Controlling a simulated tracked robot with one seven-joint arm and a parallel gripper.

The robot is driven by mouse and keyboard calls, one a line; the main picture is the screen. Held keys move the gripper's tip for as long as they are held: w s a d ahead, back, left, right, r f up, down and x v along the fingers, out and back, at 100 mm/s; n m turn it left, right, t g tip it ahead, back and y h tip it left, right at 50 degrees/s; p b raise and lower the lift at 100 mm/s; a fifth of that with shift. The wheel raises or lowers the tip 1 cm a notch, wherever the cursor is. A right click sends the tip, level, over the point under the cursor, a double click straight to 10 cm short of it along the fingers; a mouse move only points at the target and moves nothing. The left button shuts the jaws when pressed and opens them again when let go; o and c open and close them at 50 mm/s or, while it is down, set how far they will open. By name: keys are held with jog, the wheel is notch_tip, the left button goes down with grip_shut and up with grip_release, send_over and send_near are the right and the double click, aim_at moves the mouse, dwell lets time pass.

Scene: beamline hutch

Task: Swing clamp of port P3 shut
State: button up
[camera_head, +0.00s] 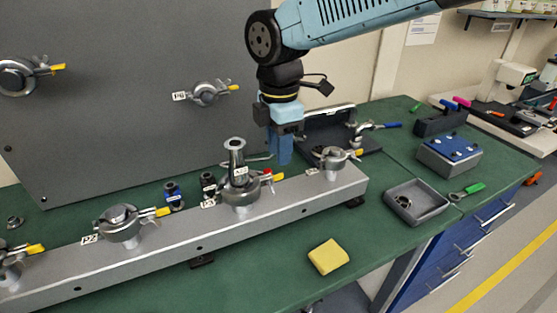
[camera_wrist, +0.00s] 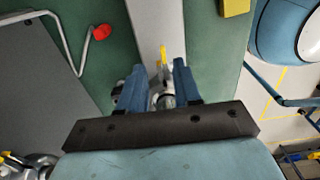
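Port P3 (camera_head: 240,190) stands on the metal rail, with a tall metal flanged piece (camera_head: 236,155) upright on it. Its clamp has a yellow handle (camera_head: 277,177) pointing right; I cannot tell how far the clamp is swung. My gripper (camera_head: 284,155) hangs above the rail, up and right of P3 in the head view. In the wrist view my gripper (camera_wrist: 159,70) is open, its two blue fingers apart with nothing held. Between and beyond them show a metal fitting (camera_wrist: 165,99) and a yellow handle (camera_wrist: 163,55), apparently P3's, partly hidden by the fingers.
A bent rod with a red end (camera_wrist: 102,31) lies behind the rail. Neighbouring ports P2 (camera_head: 118,222) and another (camera_head: 335,160) flank P3. A yellow sponge (camera_head: 328,257), grey tray (camera_head: 416,203) and open case (camera_head: 340,127) lie on the green bench. The front bench is mostly clear.

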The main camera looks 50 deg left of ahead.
notch_tip(320, 180, up, 9)
jog(key=shift+f, duration=0.2)
jog(key=shift+w, duration=0.1)
dwell(0.5)
jog(key=w+d+r+m+t, duration=0.1)
jog(key=w+d+m, duration=0.45)
jog(key=d, duration=0.45)
jog(key=w+d+r+m+t, duration=0.1)
jog(key=w+d+m, duration=0.5)
jog(key=d, duration=0.4)
jog(key=w+d+r+m+t, duration=0.15)
jog(key=w+d+m, duration=0.25)
jog(key=w+d, duration=0.5)
jog(key=s+d+f+m, duration=0.1)
jog(key=s+d+m, duration=0.2)
jog(key=d, duration=0.7)
jog(key=s+d+f+m+t, duration=0.1)
jog(key=s+d+f+m, duration=0.1)
jog(key=d+m, duration=0.6)
jog(key=s+d+f+m+t, duration=0.1)
jog(key=s+d+m, duration=0.4)
jog(key=d, duration=0.9)
jog(key=shift+f+m, duration=0.5)
jog(key=shift+m, duration=0.15)
